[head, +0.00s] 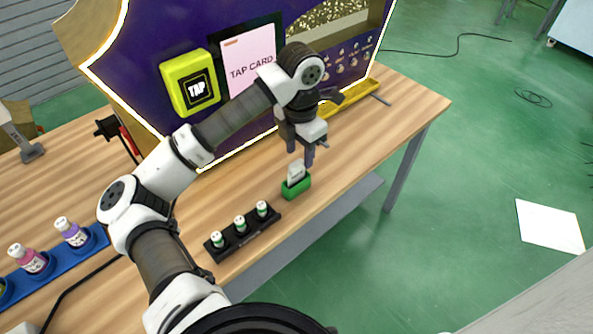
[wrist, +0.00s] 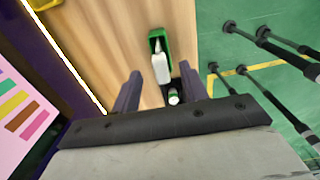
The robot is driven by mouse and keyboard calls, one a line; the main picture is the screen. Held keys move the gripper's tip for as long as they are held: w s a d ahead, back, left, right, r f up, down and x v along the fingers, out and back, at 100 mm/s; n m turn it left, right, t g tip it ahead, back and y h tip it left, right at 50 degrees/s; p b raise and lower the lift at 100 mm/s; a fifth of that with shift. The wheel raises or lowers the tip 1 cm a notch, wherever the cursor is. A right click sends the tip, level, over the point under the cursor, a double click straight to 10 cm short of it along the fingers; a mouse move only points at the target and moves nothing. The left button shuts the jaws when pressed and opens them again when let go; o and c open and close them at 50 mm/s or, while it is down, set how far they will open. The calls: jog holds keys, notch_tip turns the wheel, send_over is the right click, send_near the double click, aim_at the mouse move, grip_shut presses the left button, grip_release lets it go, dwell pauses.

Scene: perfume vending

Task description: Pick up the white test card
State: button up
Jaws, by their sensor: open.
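The white test card (head: 296,171) stands upright in a small green holder (head: 296,188) on the wooden table, in front of the vending machine. In the wrist view the white card (wrist: 161,68) shows between and beyond my fingers, with the green holder (wrist: 157,36) around its far end. My gripper (head: 303,155) is open and empty just above the card, its fingers pointing down. In the wrist view my gripper (wrist: 160,84) has its two dark fingers apart on either side of the card's line. I cannot tell whether a finger touches the card.
A black rack (head: 243,236) with several small white-and-green vials stands left of the holder. The purple vending machine (head: 135,60) with a yellow TAP reader (head: 190,82) rises behind. A blue rack (head: 58,262) holds coloured bottles at left. The table's front edge is close to the holder.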

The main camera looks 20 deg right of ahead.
aim_at(298, 162)
jog(key=shift+a+f+p, duration=0.15)
jog(key=shift+f+p, duration=0.1)
jog(key=shift+f, duration=0.8)
jog(key=shift+a+f+p, duration=0.1)
jog(key=shift+f+p, duration=0.15)
jog(key=shift+f, duration=0.8)
grip_shut()
